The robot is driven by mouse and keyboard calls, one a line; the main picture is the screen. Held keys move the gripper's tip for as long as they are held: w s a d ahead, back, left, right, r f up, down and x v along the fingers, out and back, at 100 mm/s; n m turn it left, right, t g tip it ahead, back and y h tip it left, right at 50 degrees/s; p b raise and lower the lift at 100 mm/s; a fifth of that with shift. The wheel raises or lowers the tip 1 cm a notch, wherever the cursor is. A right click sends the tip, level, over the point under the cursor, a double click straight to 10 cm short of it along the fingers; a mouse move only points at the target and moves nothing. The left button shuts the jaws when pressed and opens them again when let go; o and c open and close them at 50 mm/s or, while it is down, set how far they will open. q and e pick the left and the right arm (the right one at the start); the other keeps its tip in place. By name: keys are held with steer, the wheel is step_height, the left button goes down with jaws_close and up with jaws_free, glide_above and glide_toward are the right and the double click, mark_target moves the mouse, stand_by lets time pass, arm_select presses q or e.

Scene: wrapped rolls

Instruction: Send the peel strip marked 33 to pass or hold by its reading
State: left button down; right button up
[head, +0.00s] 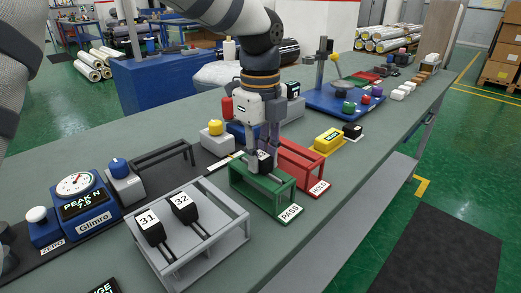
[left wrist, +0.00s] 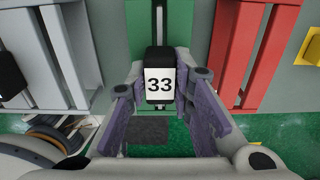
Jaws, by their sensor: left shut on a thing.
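The peel strip marked 33 has a black head with a white label (left wrist: 159,86), upright in the left wrist view; its head shows small and dark in the head view (head: 264,160). My left gripper (head: 263,150) is shut on it, with purple-padded fingers on either side. It is over the green PASS rack (head: 262,191). Whether the strip rests on the rack cannot be told. The red HOLD rack (head: 310,163) stands just to the right. The blue peak gauge (head: 82,208) shows a display that seems to read 7.5. My right gripper is out of view.
A grey rack (head: 190,240) at the front left holds strips 31 (head: 149,224) and 32 (head: 183,204). An empty dark rack (head: 160,165) lies behind it. A yellow device (head: 328,140) stands right of the HOLD rack. The bench's right front edge is clear.

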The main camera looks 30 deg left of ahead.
arm_select(q)
steer(key=c, duration=1.3)
jaws_free()
steer(key=shift+c, duration=0.2)
step_height(320, 180, up, 12)
